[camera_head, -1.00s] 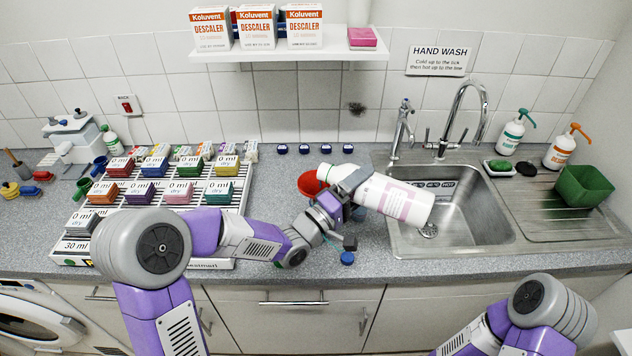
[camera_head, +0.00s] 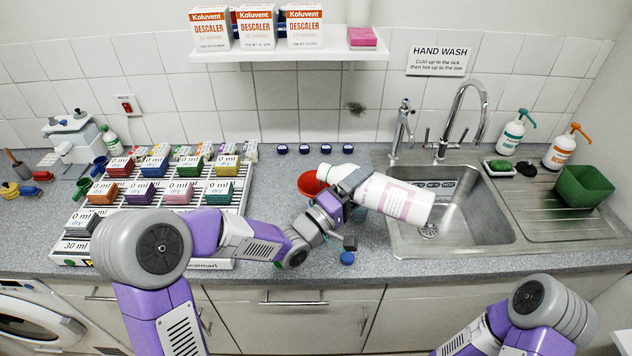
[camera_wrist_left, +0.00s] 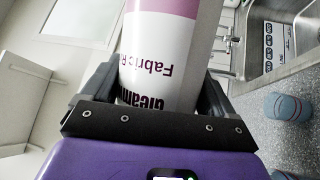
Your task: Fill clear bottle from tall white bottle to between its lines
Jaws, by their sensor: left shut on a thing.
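My left gripper (camera_head: 345,193) is shut on the tall white bottle (camera_head: 393,198), which has a pink and white label. The bottle lies well over on its side, its neck to the left and its base over the sink's left edge. In the left wrist view, the bottle (camera_wrist_left: 160,60) fills the space between the fingers. A red funnel-like bowl (camera_head: 308,184) is beside the bottle's neck; I cannot tell whether liquid flows. I cannot clearly make out the clear bottle or its lines. A bluish translucent vessel (camera_wrist_left: 289,106) stands on the counter in the left wrist view. My right gripper is out of view.
A blue cap (camera_head: 347,258) lies near the counter's front. The sink (camera_head: 465,225) with taps is at right, with a green tub (camera_head: 584,186) beyond. A white rack (camera_head: 240,190) of coloured "0 ml" blocks is at left. Descaler boxes (camera_head: 257,27) stand on the shelf.

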